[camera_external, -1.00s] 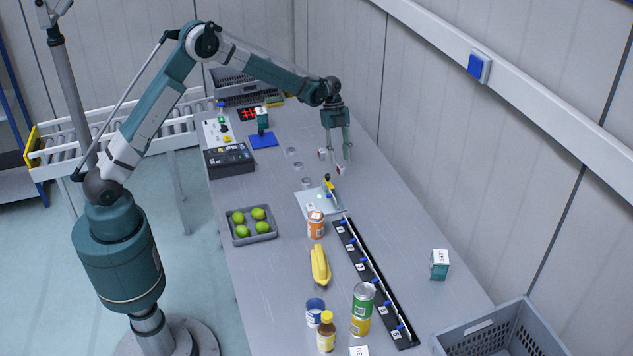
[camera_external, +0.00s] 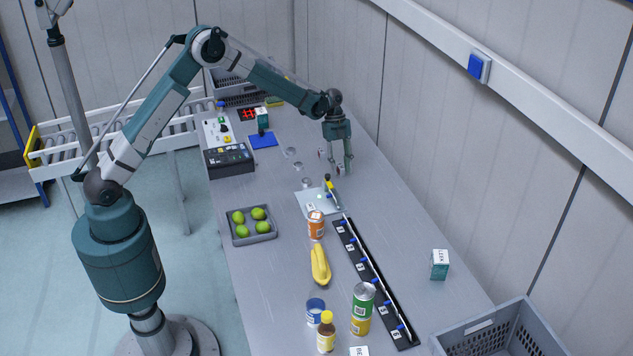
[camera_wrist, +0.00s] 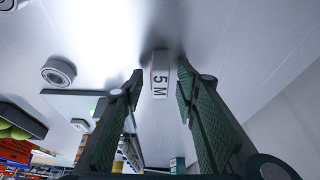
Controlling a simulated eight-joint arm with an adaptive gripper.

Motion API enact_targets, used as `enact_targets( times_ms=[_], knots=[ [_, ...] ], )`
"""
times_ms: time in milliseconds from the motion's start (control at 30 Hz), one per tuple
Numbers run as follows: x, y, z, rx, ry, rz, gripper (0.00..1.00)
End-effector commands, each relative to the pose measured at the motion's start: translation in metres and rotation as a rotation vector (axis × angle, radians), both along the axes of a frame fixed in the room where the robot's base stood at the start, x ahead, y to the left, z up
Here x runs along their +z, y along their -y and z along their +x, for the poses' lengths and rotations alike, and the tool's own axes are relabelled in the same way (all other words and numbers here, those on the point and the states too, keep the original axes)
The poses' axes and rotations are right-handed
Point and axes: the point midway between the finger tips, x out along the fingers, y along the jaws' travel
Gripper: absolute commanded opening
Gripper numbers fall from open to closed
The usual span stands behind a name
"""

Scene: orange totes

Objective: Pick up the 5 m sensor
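The 5 m sensor (camera_wrist: 160,77) is a small pale block marked "5 M" in the wrist view. It lies on the table between my two fingertips, with a visible gap on each side. My gripper (camera_wrist: 160,74) is open, with its dark green ribbed fingers on both sides of the sensor. In the external view my gripper (camera_external: 331,163) points down, low over the far part of the table. I cannot make out the sensor there.
A clear plate (camera_external: 311,203) with a small yellow and black stand (camera_external: 330,187) is just nearer than my gripper. Small round discs (camera_external: 298,166) lie to its left. A long black rack (camera_external: 372,280) and an orange can (camera_external: 315,225) are nearer.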

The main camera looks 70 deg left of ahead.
Motion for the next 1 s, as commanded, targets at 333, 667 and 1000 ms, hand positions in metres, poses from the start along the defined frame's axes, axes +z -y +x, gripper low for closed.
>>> enact_targets(
  times_ms=[333, 667, 1000],
  knots=[
    [0.0, 0.0, 0.0, 0.0, 0.0, 0.0, 0.13],
    [0.0, 0.0, 0.0, 0.0, 0.0, 0.0, 0.01],
    [0.015, 0.0, 0.0, 0.0, 0.0, 0.0, 0.01]
  ],
)
